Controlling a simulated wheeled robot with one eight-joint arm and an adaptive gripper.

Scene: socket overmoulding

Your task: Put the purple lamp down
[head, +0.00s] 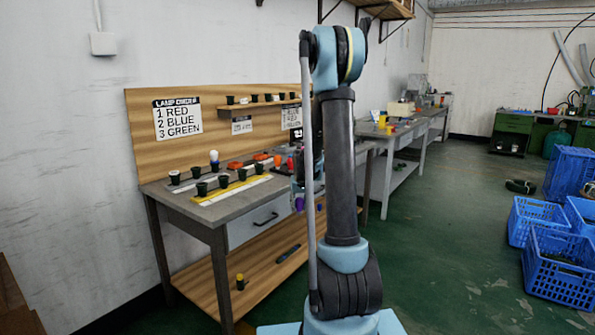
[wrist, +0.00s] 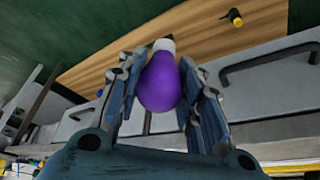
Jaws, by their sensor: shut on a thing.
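The purple lamp (wrist: 160,84), a bulb with a white base, is between the two fingers of my gripper (wrist: 158,64) in the wrist view. The fingers are shut on its sides. In the head view the purple lamp (head: 299,204) shows as a small purple patch beside my arm, in front of the bench and below its top. My arm hides most of the gripper there. The lamp is held clear of any surface that I can see.
The workbench (head: 225,208) carries black sockets, a white lamp (head: 214,157), a yellow strip (head: 232,190) and orange and red items. Below are a drawer handle (head: 265,220) and a wooden lower shelf (head: 262,272) with a yellow-and-black piece (head: 240,282). Blue crates (head: 560,265) stand right.

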